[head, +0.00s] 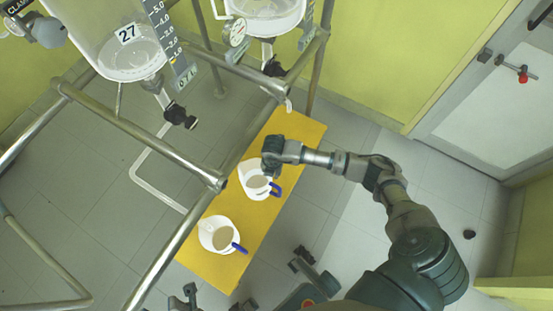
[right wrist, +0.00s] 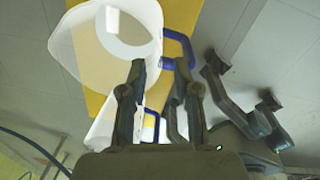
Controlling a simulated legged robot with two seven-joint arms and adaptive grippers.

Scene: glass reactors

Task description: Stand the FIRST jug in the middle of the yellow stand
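Two white jugs with blue handles stand on the yellow stand (head: 268,222): an upper jug (head: 255,174) and a lower jug (head: 217,230). I cannot tell by a label which is FIRST. My right gripper (head: 270,158) is at the upper edge of the upper jug in the head view; its fingers are hidden there. In the right wrist view, its fingers (right wrist: 161,68) are apart, beneath the large nearer jug (right wrist: 85,45). One fingertip overlaps that jug's handle (right wrist: 179,42); contact is unclear. My left gripper (right wrist: 243,84) is open beside the stand, holding nothing visible.
A metal tube frame (head: 140,135) runs along the stand's left side. It carries a glass reactor marked 27 (head: 125,62) and another reactor (head: 268,15) with a gauge. A white door (head: 485,115) is at right. Tiled floor right of the stand is mostly clear.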

